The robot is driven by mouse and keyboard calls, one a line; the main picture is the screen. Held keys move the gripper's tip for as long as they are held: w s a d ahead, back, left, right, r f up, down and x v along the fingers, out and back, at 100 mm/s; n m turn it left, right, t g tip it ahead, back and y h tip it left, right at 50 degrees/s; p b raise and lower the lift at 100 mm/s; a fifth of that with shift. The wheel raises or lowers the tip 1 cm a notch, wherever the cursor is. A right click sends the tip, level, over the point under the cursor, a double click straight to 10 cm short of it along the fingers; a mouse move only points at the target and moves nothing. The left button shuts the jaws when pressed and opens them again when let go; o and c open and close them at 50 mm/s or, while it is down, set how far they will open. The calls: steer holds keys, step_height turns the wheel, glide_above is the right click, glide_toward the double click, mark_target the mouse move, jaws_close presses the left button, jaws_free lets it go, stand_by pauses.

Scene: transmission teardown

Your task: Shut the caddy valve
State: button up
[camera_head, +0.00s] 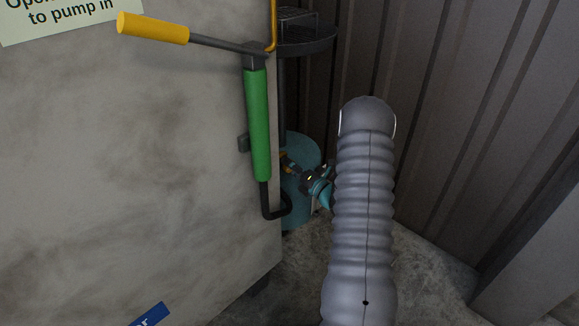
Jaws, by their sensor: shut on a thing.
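The caddy (302,148) looks to be the teal cylinder on the floor, partly hidden behind the grey panel's edge and my arm. A small orange-yellow piece, apparently the valve handle (284,157), shows at the panel's edge in front of it. My gripper (291,166), dark with teal parts, reaches in from the right with its tips at this handle. It is shut on it, as far as the small view shows. The valve body and the handle's exact angle are hidden or too small to tell.
A green pump (258,125) with a yellow-gripped lever (152,28) is mounted on the grey panel (120,180), close left of my gripper. A dark round shelf (306,41) stands above the caddy. A corrugated wall (450,110) closes the right side.

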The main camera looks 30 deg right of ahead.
steer(key=o, duration=1.2)
steer(key=shift+a, duration=0.1)
steer(key=shift+c, duration=0.2)
steer(key=shift+s+d, duration=0.2)
steer(key=v, duration=1.1)
steer(key=shift+s, duration=0.25)
